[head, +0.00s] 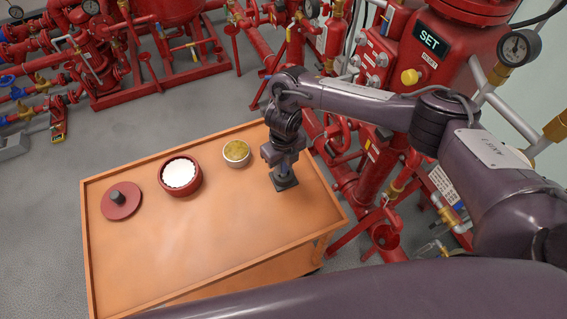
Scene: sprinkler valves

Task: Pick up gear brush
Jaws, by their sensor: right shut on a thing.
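My right gripper (284,163) points down over the right part of the orange table (215,228). It is shut on the gear brush (285,182), whose dark, flat, square end shows just below the fingers. The rest of the brush is hidden by the gripper. I cannot tell whether its square end touches the tabletop or hangs just above it. My left gripper is not in view.
Left of the gripper stand a small bowl (236,152) with yellowish contents, a red pot (180,176) with white contents, and a red disc with a dark knob (119,200). The table's front is clear. Red valve piping (375,165) stands close on the right.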

